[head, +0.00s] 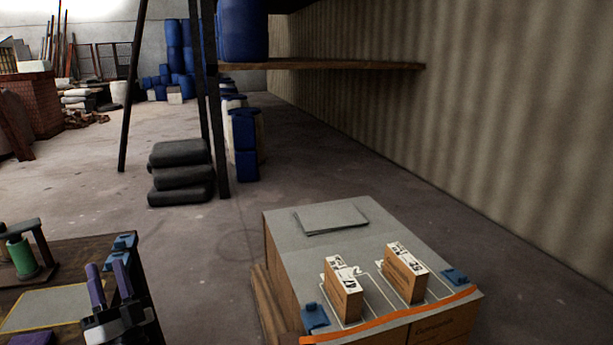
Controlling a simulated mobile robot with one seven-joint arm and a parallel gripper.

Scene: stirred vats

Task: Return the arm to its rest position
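My gripper (109,280) shows at the lower left in the head view, with two purple fingers pointing up from a black and white body. The fingers stand apart, and I see nothing held between them. The gripper is over or beside the right side of a dark wooden table (72,257); I cannot tell if it touches it. Most of the arm behind it is out of the picture.
A large box (295,243) on the right bears two small cartons, the left one (342,290) and the right one (405,272), and grey sheets (330,218). A green spool (22,256) is on the table. Black sacks (180,172) lie beyond; floor between is clear.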

